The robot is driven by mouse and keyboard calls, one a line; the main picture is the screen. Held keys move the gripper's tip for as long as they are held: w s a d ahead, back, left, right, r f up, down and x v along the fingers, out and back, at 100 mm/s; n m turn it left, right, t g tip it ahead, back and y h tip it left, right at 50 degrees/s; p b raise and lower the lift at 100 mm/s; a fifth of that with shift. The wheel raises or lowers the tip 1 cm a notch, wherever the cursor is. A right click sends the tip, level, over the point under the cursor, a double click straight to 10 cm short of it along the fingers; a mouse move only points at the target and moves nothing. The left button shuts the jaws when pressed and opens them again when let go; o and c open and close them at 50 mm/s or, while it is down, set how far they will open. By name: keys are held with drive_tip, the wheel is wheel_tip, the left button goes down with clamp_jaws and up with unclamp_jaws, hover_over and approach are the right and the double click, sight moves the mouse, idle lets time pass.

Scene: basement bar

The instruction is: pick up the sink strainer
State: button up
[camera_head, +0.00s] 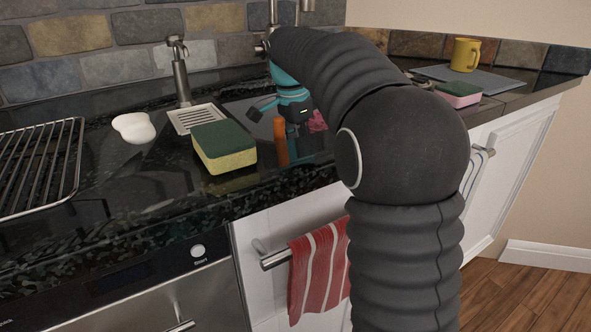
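I cannot make out a sink strainer for certain; it may be hidden behind my arm or gripper. My gripper (298,143) points down over the dark counter near the sink area, below a teal wrist. Its dark fingers blend into the dark surface, so I cannot tell whether they are open or hold anything. An upright orange object (281,140) stands just left of the gripper. A pink object (318,121) shows partly at its right.
A green-and-yellow sponge (223,147), a white slotted tray (196,117), a white soap-like piece (134,127) and a wire rack (40,165) lie left of the gripper. A metal dispenser (180,72) stands behind. A yellow mug (465,55) and pink-green sponge (458,92) are right.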

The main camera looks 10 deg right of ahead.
drive_tip(key=shift+s+d+f, duration=0.1)
drive_tip(key=shift+d+f, duration=0.1)
drive_tip(key=shift+f, duration=1.5)
clamp_jaws()
drive_tip(key=shift+r, duration=0.15)
drive_tip(key=shift+r, duration=0.25)
drive_tip(key=r, duration=0.4)
drive_tip(key=shift+d, duration=0.35)
drive_tip(key=s+d+r, duration=0.1)
drive_tip(key=d+r, duration=0.2)
drive_tip(key=d, duration=0.2)
drive_tip(key=s+d+r+p, duration=0.1)
drive_tip(key=d+r, duration=0.2)
drive_tip(key=d, duration=0.2)
drive_tip(key=shift+s+d, duration=0.15)
drive_tip(key=shift+d, duration=0.2)
